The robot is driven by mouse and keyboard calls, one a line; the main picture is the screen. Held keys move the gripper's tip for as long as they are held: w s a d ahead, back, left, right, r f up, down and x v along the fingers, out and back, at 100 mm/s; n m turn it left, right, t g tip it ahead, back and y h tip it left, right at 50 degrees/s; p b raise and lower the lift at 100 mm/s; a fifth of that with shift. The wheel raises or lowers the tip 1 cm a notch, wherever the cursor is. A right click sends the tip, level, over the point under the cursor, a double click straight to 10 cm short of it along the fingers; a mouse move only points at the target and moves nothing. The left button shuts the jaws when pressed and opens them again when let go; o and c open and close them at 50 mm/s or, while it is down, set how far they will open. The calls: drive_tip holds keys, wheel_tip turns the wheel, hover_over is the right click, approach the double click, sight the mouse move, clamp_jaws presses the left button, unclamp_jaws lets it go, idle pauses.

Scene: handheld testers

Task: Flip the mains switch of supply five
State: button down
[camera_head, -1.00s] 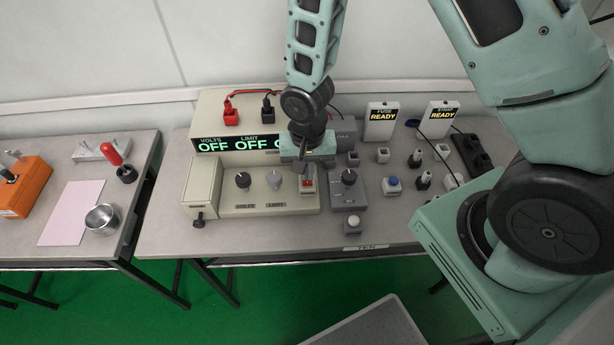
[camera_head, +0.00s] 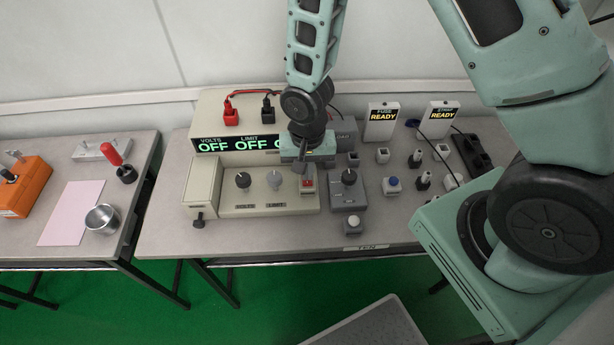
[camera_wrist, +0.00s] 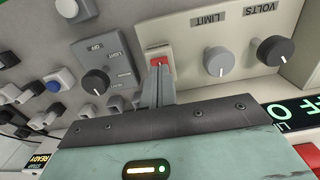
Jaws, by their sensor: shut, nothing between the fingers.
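The supply (camera_head: 270,205) is a beige unit with a VOLTS knob (camera_head: 243,180), a LIMIT knob (camera_head: 274,180) and a red rocker switch (camera_head: 307,184) at the right end of its panel. Its display (camera_head: 235,145) reads OFF for volts and limit; the rest is hidden behind my arm. In the wrist view, the red switch (camera_wrist: 160,61) sits in a white surround. My gripper (camera_head: 304,172) is shut and empty, pointing down at the switch. In the wrist view its fingertips (camera_wrist: 158,68) overlap the switch's edge; contact cannot be told. The table edge label (camera_head: 366,248) reads TEN; no FIVE label shows.
A grey LIGHT box (camera_head: 348,188) with a knob stands close right of the switch. Blue and white buttons, small sockets and two READY displays (camera_head: 382,122) lie further right. Red and black plugs (camera_head: 231,116) stand on the supply behind. Another table with a metal cup (camera_head: 102,219) is at left.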

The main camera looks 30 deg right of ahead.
drive_tip(key=shift+f+b, duration=0.7)
drive_tip(key=shift+f, duration=0.2)
idle(0.8)
drive_tip(key=shift+r+p, duration=2.85)
drive_tip(key=shift+r, duration=0.65)
drive_tip(key=s+a+r+n, duration=0.3)
drive_tip(key=s+r+n, duration=0.3)
drive_tip(key=r, duration=0.5)
drive_tip(key=s+a+r+n, duration=0.3)
drive_tip(key=s+r+n, duration=0.3)
drive_tip(key=s+r, duration=0.5)
drive_tip(key=shift+a+y, duration=0.15)
drive_tip(key=shift+y, duration=0.15)
